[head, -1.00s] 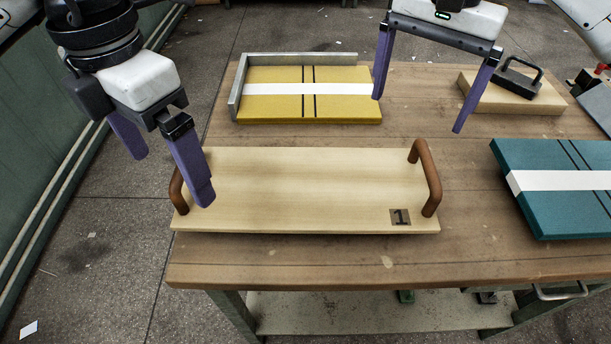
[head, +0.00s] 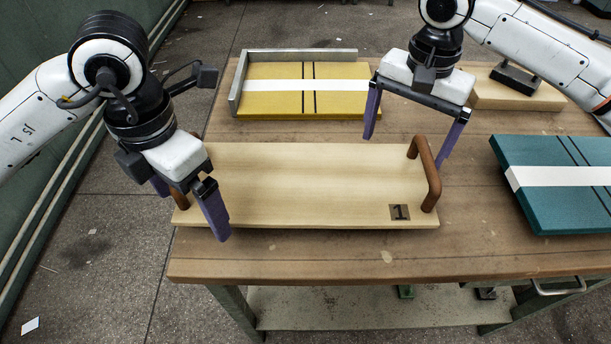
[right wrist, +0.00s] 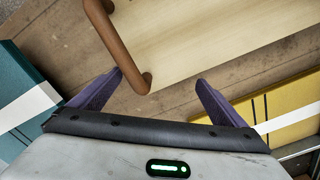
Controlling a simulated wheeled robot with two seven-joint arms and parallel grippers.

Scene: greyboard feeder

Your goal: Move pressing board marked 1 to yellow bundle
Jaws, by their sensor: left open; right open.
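The pressing board marked 1 (head: 300,185) is a pale wooden board lying flat on the table, with a brown handle at each end. Its right handle (head: 432,182) also shows in the right wrist view (right wrist: 122,48). The yellow bundle (head: 280,105), with a white band and two dark lines, lies behind the board against a grey metal corner. My left gripper (head: 192,208) is open at the board's left handle (head: 181,196), which it partly hides. My right gripper (head: 408,135) is open and empty, above and behind the right handle; the handle shows ahead of its fingers in the wrist view.
A teal bundle (head: 560,215) with a white band lies at the right of the table (head: 330,255). A wooden block with a dark handle (head: 515,93) stands at the back right, partly behind my right arm. The table's front strip is clear.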

